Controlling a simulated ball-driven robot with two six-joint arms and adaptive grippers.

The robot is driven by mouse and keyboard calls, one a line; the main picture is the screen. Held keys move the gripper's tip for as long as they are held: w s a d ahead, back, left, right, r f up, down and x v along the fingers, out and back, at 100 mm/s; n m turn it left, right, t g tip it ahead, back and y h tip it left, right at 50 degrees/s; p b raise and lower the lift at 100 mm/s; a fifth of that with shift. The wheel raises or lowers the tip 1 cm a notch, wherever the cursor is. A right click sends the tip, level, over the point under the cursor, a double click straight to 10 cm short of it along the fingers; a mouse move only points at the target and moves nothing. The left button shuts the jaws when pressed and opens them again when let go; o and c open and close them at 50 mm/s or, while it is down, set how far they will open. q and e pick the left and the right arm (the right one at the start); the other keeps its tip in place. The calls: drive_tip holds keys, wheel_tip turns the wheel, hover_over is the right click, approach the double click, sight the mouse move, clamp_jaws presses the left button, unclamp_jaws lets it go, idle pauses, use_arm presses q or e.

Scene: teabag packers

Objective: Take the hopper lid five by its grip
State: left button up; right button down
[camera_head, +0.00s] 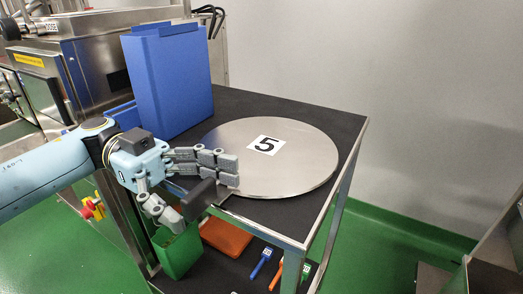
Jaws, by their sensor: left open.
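The hopper lid five (300,175) is a round, flat metal disc with a white label marked 5. It lies flat on the black top of a metal-framed table. My left gripper (207,197) is open at the lid's front left edge. Its upper finger overlaps the lid in the picture, and its lower finger hangs lower left. A dark block (199,199) shows between the fingers and seems to be the lid's grip. I cannot tell whether the fingers touch it. My right gripper is not in view.
A tall blue bin (170,80) stands behind the gripper, left of the lid. A steel machine (90,60) is at the back left. Below, a green container (178,254), an orange-brown item (226,237) and small blue and orange tools sit on a lower shelf. A grey wall is behind.

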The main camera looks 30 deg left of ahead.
use_arm(q)
drive_tip(key=c, duration=1.6)
drive_tip(key=shift+o, duration=0.2)
